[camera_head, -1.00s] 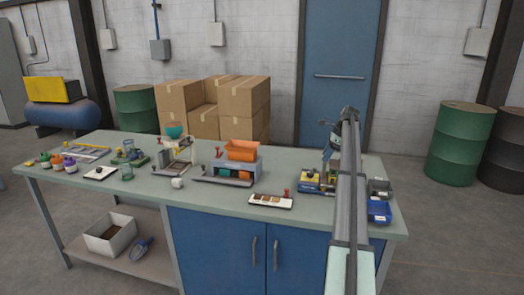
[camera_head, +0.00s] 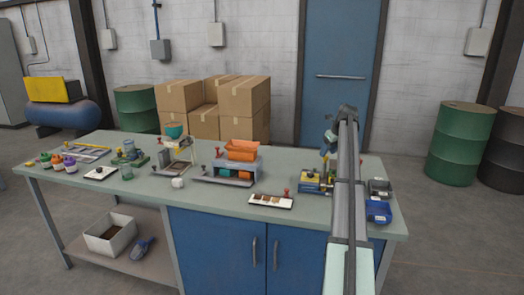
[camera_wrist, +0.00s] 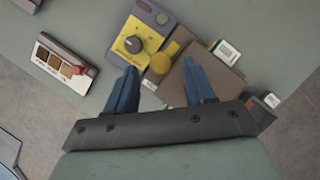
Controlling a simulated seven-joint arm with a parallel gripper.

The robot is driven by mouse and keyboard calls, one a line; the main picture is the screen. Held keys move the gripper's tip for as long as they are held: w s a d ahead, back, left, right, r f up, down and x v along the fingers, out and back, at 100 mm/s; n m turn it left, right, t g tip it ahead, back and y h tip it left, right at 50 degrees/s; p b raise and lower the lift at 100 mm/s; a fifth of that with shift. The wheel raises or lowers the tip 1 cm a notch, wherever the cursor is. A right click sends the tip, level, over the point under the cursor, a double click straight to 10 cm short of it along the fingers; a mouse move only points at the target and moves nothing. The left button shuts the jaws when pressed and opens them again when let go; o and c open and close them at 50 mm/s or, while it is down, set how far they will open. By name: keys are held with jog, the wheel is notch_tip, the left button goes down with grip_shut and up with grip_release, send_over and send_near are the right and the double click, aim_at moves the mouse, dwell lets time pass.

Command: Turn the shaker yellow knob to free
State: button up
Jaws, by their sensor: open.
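The shaker (camera_head: 313,186) is a small yellow and blue-grey machine near the right end of the bench, partly behind my arm. In the wrist view its yellow panel (camera_wrist: 122,52) carries a dark round dial (camera_wrist: 133,44). I cannot read the marks on the panel. My gripper (camera_wrist: 159,68) is open, its two blue fingers apart with nothing held between them. In the picture, the yellow part lies between the fingertips. My gripper also shows above the shaker in the head view (camera_head: 327,143).
A white tray with brown squares and a red knob (camera_head: 271,201) lies left of the shaker. A grey unit with an orange hopper (camera_head: 241,150) stands further left. Bare bench top lies in front of the tray.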

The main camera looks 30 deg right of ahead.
jog(key=v, duration=1.1)
jog(key=w+a+f+n, duration=0.2)
jog(key=w+a, duration=0.3)
jog(key=a, duration=0.4)
jog(key=w+a+f+n, duration=0.3)
jog(key=w+a+n, duration=0.2)
jog(key=a, duration=0.4)
jog(key=w+a+f+n+g, duration=0.1)
jog(key=w+a+f+n, duration=0.1)
jog(key=a, duration=0.8)
jog(key=w+n, duration=0.1)
jog(key=w, duration=0.1)
jog(key=shift+w+f, duration=0.2)
jog(key=shift+w, duration=0.2)
jog(key=shift+d, duration=0.1)
